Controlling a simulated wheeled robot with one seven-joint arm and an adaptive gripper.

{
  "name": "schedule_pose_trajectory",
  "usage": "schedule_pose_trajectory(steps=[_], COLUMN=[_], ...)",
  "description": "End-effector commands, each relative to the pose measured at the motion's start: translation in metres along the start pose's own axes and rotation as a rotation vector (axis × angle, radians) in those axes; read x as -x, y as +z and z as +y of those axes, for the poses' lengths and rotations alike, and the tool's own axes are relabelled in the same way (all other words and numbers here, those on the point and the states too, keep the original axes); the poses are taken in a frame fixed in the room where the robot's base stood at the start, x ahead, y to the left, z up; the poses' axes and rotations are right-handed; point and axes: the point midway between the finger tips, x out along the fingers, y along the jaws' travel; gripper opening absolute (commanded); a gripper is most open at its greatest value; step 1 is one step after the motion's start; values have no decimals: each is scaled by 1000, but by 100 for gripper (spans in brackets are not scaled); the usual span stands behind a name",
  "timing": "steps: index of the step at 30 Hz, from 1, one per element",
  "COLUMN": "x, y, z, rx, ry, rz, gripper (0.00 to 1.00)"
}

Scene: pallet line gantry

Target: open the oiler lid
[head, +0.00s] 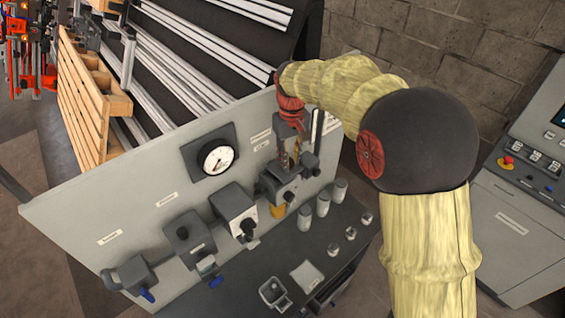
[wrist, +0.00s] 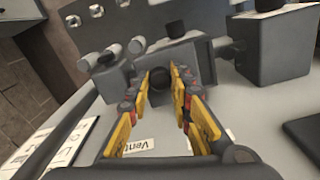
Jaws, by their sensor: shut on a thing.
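The oiler (head: 285,186) is a grey unit on the light panel, with an amber bowl (head: 305,212) hanging below it. My gripper (head: 290,148) points down at its top from above. In the wrist view the yellow and red fingers of my gripper (wrist: 164,80) stand either side of a dark round knob (wrist: 158,88) on the oiler's lid, and are shut on it. The lid looks seated on the body, but the fingers hide much of it, so any small gap cannot be told.
A pressure gauge (head: 217,158) and a grey valve box (head: 235,208) sit left of the oiler on the panel (head: 150,215). Several small canisters (head: 323,204) stand on the dark shelf at right. A control cabinet (head: 520,215) stands far right.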

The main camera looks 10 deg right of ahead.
Motion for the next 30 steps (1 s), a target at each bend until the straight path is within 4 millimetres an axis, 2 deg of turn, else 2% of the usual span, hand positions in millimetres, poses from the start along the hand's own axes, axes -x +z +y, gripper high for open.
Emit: schedule_pose_trajectory(steps=[1,6,9,17,18,27,30], x=[2,2,2,1,1,1,1], y=[-4,-12,-14,-14,-14,-14,-14], z=[15,45,51,52,52,52,52], rx=[-7,-4,-3,-1,-1,-1,-1], ry=[0,0,0,0,0,0,0], rz=[1,3,3,3,3,2,2], gripper=[0,0,0,0,22,39,40])
